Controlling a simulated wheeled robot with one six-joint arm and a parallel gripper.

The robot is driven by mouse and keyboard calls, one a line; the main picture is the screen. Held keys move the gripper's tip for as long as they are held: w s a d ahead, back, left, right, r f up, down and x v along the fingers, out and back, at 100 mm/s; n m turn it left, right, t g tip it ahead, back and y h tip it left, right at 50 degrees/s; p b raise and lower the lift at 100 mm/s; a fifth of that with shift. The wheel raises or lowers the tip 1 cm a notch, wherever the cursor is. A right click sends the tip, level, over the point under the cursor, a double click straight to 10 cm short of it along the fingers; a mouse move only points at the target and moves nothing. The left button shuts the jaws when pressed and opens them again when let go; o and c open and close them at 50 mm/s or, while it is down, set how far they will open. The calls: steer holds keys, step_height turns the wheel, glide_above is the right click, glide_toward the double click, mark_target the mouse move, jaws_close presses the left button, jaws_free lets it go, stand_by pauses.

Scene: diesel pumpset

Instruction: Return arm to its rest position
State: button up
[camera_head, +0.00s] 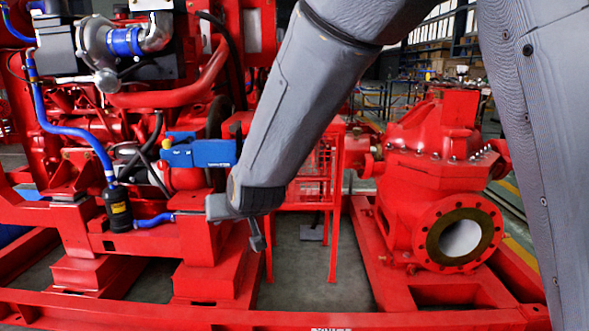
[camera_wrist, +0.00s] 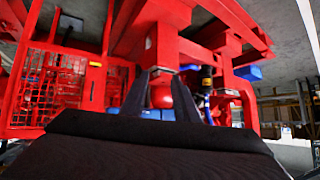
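My grey arm (camera_head: 310,95) comes down from the upper right of the head view, across the front of the red pumpset. My gripper (camera_head: 258,242) hangs at its lower end, small and partly hidden behind the wrist. In the wrist view my gripper (camera_wrist: 164,76) shows two dark fingers standing apart with nothing held between them. A rounded red part (camera_wrist: 161,95) shows in the gap, beyond the fingers. The arm's rest position is not marked in any view.
The red engine (camera_head: 90,130) with blue hoses stands at the left. A red pump (camera_head: 435,180) with a round flange (camera_head: 460,238) stands at the right. A red mesh guard (camera_wrist: 55,85) and frame beams are close to my gripper. A red base rail (camera_head: 230,318) runs along the front.

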steer(key=s+d+f+g+h, duration=0.1)
steer(key=s+d+g, duration=0.3)
steer(key=s, duration=0.7)
steer(key=s+d+n+g+h, duration=0.1)
steer(key=s+d+g, duration=0.1)
steer(key=s+d, duration=0.65)
steer(key=s+d+f+g+h, duration=0.1)
steer(key=s+d+g+h, duration=0.15)
steer(key=s, duration=1.05)
steer(key=d+r+m+p, duration=0.2)
steer(key=d+r+p, duration=0.8)
steer(key=p, duration=0.6)
steer(key=d+r+m+p, duration=0.3)
steer(key=d+r+p, duration=0.7)
steer(key=r+p, duration=0.5)
steer(key=shift+s+d+r+m+h+p, duration=0.15)
steer(key=shift+r+m+h+p, duration=0.2)
steer(key=shift+p, duration=0.75)
steer(key=shift+o, duration=0.4)
